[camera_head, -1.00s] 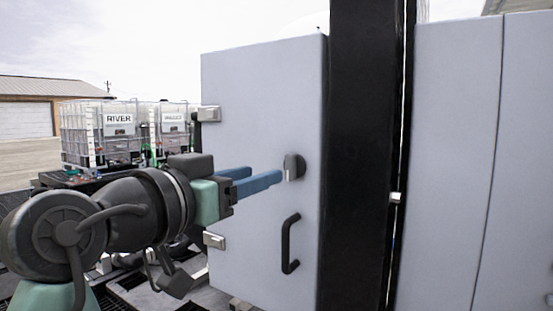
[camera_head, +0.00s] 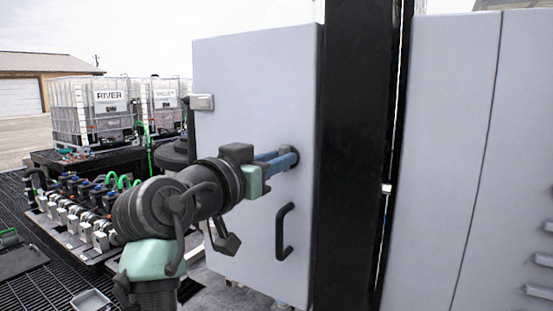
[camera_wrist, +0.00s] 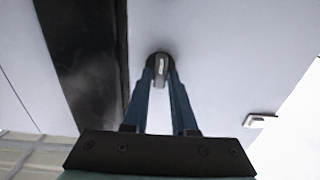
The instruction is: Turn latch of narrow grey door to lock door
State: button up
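The narrow grey door (camera_head: 240,90) stands closed against a black post in the head view. Its latch is a dark round knob (camera_head: 294,155) with a light grey grip, high on the door near the post edge. My gripper (camera_head: 290,158) has its blue fingertips at the latch and partly hides it. In the wrist view the latch grip (camera_wrist: 161,70) lies between the tips of my gripper (camera_wrist: 161,80), one finger on each side. Whether the fingers press on it cannot be told. The grip runs roughly along the finger direction in the wrist view.
A black pull handle (camera_head: 284,231) sticks out below the latch. The black post (camera_head: 355,150) and a wider grey panel (camera_head: 440,150) stand to the right. A metal hinge (camera_head: 201,102) is on the door's left edge. Manifold valves (camera_head: 80,210) and totes (camera_head: 95,110) are at left.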

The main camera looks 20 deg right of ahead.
grip_shut()
jog(key=shift+n, duration=0.3)
jog(key=n+p, duration=0.1)
jog(key=n, duration=0.2)
jog(key=shift+r+n+p, duration=0.1)
jog(key=shift+n+p, duration=0.2)
jog(key=shift+p, duration=0.05)
jog(key=shift+w+a+f+n+p, duration=0.1)
jog(key=shift+n+p, duration=1.85)
jog(key=shift+n, duration=1.45)
jog(key=shift+w+a+f+n+p, duration=0.1)
jog(key=shift+n+p, duration=1.85)
jog(key=shift+n, duration=1.45)
